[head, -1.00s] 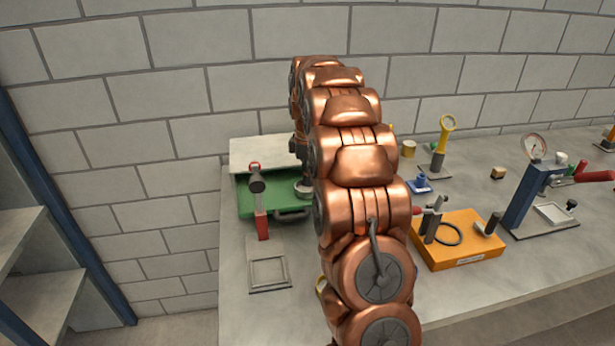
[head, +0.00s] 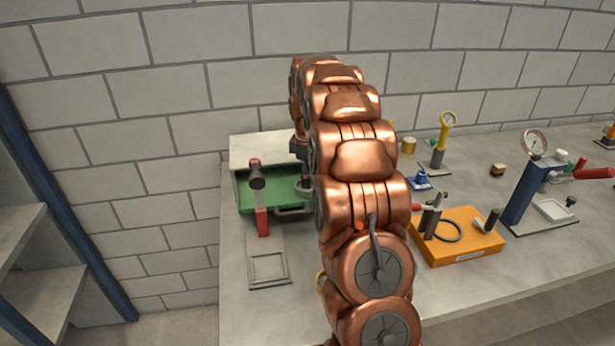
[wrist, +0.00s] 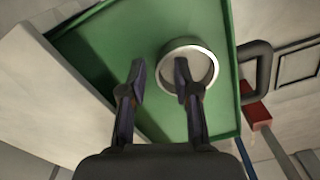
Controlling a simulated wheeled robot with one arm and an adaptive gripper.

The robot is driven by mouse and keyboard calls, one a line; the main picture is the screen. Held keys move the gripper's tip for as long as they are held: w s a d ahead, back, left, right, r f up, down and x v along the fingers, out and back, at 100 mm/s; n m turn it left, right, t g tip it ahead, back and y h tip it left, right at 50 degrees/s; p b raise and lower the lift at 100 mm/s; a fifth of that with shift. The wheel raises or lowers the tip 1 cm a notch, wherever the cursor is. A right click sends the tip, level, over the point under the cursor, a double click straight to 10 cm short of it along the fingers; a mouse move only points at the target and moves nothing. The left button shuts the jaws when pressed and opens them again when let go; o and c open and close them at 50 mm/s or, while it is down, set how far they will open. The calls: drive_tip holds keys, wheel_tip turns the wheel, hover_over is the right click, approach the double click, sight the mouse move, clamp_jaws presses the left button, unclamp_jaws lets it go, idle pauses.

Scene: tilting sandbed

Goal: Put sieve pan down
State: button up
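The sieve pan (wrist: 208,67) is a round, shallow metal dish with a pale rim. It rests on the green sandbed (wrist: 95,45) in the wrist view. My gripper (wrist: 159,72) is open above it, with its fingers well apart. The right fingertip overlaps the inside of the pan, and the left one is outside its left rim. I see no grip on the rim; contact cannot be told. In the head view the sandbed (head: 258,196) stands at the bench's left end, and my arm hides most of the gripper and part of the pan.
An orange box (head: 465,243) and a blue gauge stand (head: 523,195) are to the right. A pale panel (head: 262,147) is behind the sandbed.

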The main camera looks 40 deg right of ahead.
wheel_tip(320, 180, up, 12)
drive_tip(key=b, duration=0.3)
idle(0.8)
drive_tip(key=shift+r, duration=0.15)
